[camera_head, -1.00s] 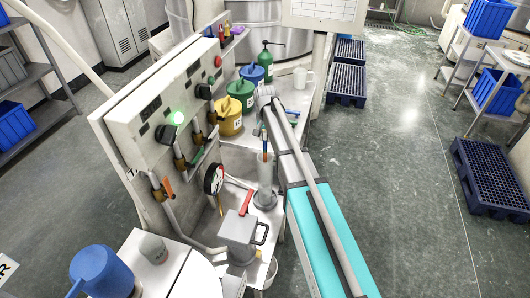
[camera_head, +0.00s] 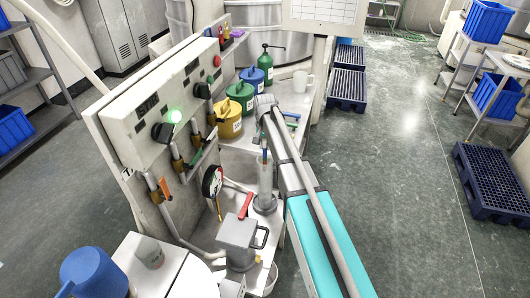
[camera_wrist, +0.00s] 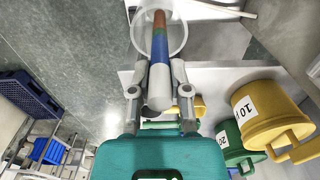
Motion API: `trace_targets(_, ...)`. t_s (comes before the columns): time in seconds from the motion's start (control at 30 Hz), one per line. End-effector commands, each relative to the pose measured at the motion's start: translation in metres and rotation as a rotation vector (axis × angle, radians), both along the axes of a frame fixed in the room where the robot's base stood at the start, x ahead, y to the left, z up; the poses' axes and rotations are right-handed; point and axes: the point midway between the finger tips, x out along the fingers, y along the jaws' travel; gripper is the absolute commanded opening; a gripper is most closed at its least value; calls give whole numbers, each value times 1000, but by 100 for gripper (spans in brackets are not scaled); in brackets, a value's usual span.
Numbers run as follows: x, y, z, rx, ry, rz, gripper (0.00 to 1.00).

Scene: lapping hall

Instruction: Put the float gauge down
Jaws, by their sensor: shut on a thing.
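The float gauge (camera_wrist: 159,50) is a slim white rod with orange-red, green and blue bands. My gripper (camera_wrist: 158,88) is shut on it near its pale, rounded end. The banded part runs into the mouth of a clear cylinder (camera_wrist: 181,38), seen from above in the wrist view. In the head view, the tall clear cylinder (camera_head: 265,184) stands upright on a grey base on the bench, with the gauge (camera_head: 264,157) at its top. My gripper (camera_head: 263,138) is just above the cylinder and partly hidden by my arm. How deep the gauge sits is unclear.
A dial gauge (camera_head: 212,181) is close left of the cylinder. Yellow (camera_head: 229,121), green (camera_head: 241,97) and blue (camera_head: 252,78) pots stand behind. The control panel (camera_head: 150,115) rises at left.

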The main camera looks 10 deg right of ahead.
Motion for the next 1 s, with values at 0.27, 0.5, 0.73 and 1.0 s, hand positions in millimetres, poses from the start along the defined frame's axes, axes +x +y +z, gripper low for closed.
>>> trace_targets(0.27, 0, 0, -20, 0, 0, 0, 0)
trace_targets(0.5, 0, 0, -19, 0, 0, 0, 0)
trace_targets(0.73, 0, 0, -22, 0, 0, 0, 0)
trace_targets(1.0, 0, 0, -28, 0, 0, 0, 0)
